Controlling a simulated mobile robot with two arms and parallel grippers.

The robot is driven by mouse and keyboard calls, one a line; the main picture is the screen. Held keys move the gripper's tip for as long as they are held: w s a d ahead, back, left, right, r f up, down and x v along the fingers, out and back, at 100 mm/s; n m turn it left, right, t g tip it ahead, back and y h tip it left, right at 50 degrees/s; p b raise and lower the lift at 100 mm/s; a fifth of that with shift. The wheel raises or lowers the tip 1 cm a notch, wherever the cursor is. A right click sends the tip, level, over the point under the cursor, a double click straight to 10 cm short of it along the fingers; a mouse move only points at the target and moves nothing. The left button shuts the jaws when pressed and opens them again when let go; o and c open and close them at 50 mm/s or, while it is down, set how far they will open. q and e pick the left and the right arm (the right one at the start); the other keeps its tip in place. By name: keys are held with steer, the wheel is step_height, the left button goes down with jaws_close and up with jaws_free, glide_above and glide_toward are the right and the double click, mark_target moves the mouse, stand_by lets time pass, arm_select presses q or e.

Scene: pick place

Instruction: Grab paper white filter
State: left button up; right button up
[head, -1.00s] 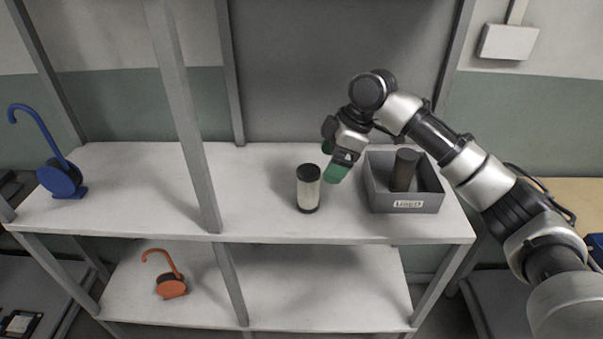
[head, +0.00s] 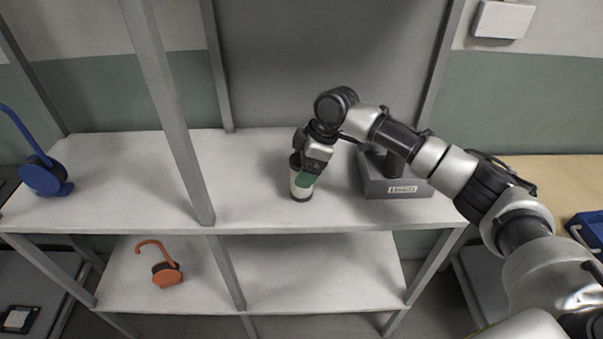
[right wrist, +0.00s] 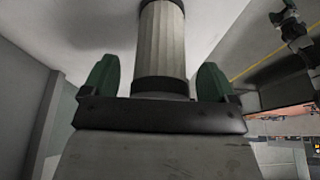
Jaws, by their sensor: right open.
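The paper white filter (head: 301,190) is a white pleated cylinder with black end caps, standing upright on the upper shelf. My right gripper (head: 306,180) is right at it and hides part of its body in the head view. In the right wrist view the filter (right wrist: 161,45) rises between the two green fingertips of my right gripper (right wrist: 160,82). The fingers are open, one on each side of it, with a visible gap on both sides. My left gripper is in neither view.
A grey labelled bin (head: 400,189) with a dark cylinder (head: 394,165) in it stands to the right, under my forearm. A metal post (head: 170,110) rises left of the filter. A blue hooked object (head: 43,177) is far left; an orange one (head: 166,274) sits on the lower shelf.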

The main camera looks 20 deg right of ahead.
steer(key=shift+a+f, duration=0.25)
steer(key=shift+f, duration=0.15)
steer(key=shift+w+f, duration=0.1)
steer(key=shift+f, duration=0.2)
steer(key=c, duration=1.1)
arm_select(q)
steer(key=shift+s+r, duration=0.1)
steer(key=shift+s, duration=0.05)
arm_select(e)
steer(key=shift+o, duration=0.2)
steer(key=shift+r, duration=0.1)
